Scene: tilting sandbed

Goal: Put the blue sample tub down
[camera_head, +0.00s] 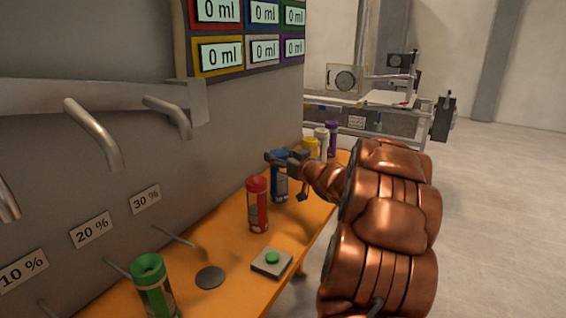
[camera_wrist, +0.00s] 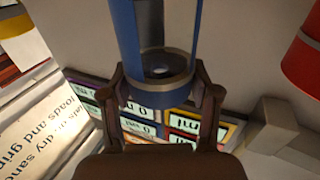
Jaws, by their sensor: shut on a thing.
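The blue sample tub (camera_head: 280,180) is a clear cylinder with blue ends. It stands upright at the orange shelf, behind the red tub. Whether its base touches the shelf cannot be told. My gripper (camera_head: 285,160) is shut on it near its top. In the wrist view the blue tub (camera_wrist: 155,60) sits between the two fingers of my gripper (camera_wrist: 162,100), with its blue end ring at the fingertips.
The orange shelf (camera_head: 232,297) carries a red tub (camera_head: 258,205), a green tub (camera_head: 152,285), and yellow (camera_head: 311,147), white (camera_head: 321,140) and purple (camera_head: 331,138) tubs. A green button (camera_head: 272,258) and dark disc (camera_head: 210,277) lie at the front. Metal spouts (camera_head: 92,135) stick out on the left.

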